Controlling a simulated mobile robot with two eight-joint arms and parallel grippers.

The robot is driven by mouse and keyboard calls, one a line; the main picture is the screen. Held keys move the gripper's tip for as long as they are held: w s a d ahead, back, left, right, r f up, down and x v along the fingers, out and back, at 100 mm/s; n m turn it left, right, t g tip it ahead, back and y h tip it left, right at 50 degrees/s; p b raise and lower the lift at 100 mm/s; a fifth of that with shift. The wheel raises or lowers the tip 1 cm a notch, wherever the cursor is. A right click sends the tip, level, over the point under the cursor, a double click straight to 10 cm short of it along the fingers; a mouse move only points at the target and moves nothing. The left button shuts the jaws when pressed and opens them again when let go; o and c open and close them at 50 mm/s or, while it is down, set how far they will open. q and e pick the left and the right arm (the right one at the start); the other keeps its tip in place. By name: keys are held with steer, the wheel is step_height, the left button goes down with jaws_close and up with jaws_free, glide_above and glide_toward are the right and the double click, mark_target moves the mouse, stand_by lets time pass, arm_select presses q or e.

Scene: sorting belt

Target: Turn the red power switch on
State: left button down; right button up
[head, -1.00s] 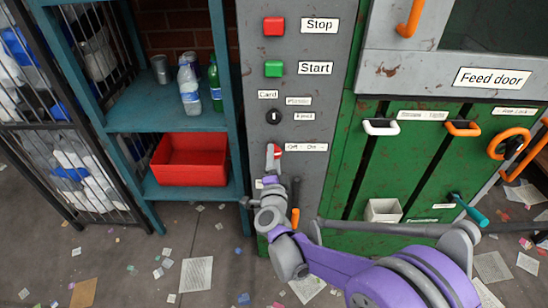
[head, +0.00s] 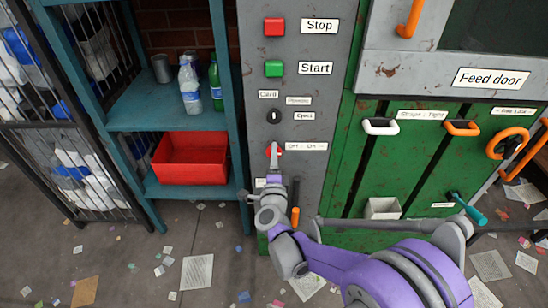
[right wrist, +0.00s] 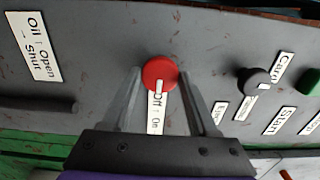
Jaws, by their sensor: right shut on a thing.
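The red power switch is a round red knob on the grey control panel, beside an "Off - On" label (head: 306,147). In the head view only a bit of red (head: 279,152) shows beside my right gripper (head: 273,153). In the right wrist view the red knob (right wrist: 160,72) sits between the two fingertips of my right gripper (right wrist: 163,76), with a short white mark at its lower edge. The right gripper is shut on the knob from the front. My left gripper is in neither view.
Above are a black selector knob (head: 273,117), a green Start button (head: 274,68) and a red Stop button (head: 274,26). A lever with an orange end (head: 295,216) hangs close to my right arm. A shelf with a red bin (head: 190,158) stands left.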

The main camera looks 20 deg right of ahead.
steer(key=o, duration=1.4)
steer(key=v, duration=1)
steer(key=shift+s+a+p, duration=0.1)
steer(key=shift+s+p, duration=0.3)
steer(key=shift+r, duration=0.1)
